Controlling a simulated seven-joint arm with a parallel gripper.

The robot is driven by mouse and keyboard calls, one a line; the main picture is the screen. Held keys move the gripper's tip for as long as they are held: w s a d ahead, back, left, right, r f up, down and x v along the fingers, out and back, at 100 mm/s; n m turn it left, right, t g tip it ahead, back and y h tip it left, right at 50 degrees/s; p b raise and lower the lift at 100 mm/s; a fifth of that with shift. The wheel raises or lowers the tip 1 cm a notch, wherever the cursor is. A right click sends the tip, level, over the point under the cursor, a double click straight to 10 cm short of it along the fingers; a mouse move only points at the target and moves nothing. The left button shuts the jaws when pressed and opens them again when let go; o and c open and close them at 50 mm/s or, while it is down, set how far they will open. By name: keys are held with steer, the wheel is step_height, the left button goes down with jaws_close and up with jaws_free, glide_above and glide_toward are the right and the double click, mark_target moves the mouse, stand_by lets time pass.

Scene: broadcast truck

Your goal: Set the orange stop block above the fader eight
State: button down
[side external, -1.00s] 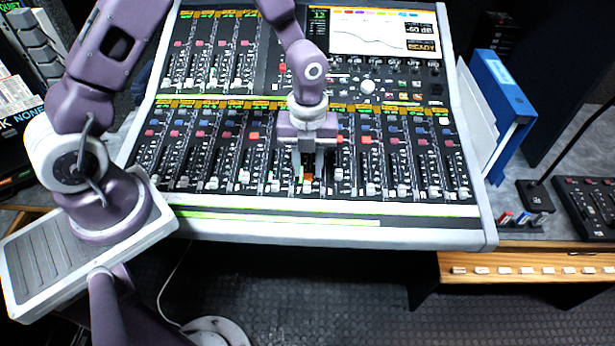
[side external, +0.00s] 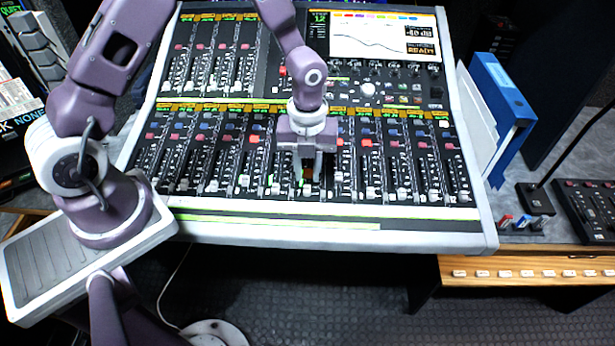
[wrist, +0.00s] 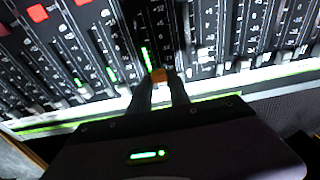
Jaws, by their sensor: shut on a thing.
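The orange stop block (side external: 308,173) is small and sits between the fingertips of my gripper (side external: 307,172), over the lower fader bank of the mixing console. In the wrist view, the orange block (wrist: 159,75) shows at the tips of my two dark fingers (wrist: 158,82), which are shut on it. The block is close to the panel; I cannot tell whether it touches. A lit green meter strip (wrist: 147,59) lies just beyond it. Which fader is number eight cannot be read, and the part of the panel behind my gripper is hidden.
The console (side external: 330,232) has rows of raised fader caps on both sides of my gripper. A blue binder (side external: 503,110) and white papers stand at its right edge. A gooseneck microphone base (side external: 535,198) is farther right.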

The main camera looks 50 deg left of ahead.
step_height(320, 180, up, 6)
steer(key=shift+w+r, duration=0.1)
steer(key=shift+r, duration=0.1)
steer(key=w+d+r, duration=0.1)
steer(key=w+d, duration=0.2)
steer(key=w, duration=0.3)
steer(key=shift+w, duration=0.35)
glide_above(340, 163)
steer(key=s+d, duration=0.2)
steer(key=s, duration=0.1)
steer(key=shift+w+d+f, duration=0.1)
steer(key=shift+d+f, duration=0.05)
steer(key=shift+f, duration=2.75)
steer(key=shift+w+a+f, duration=0.1)
steer(key=shift+f, duration=0.75)
steer(key=shift+w+a+f, duration=0.1)
steer(key=shift+f, duration=0.7)
steer(key=c, duration=1.1)
jaws_free()
steer(key=shift+c, duration=0.2)
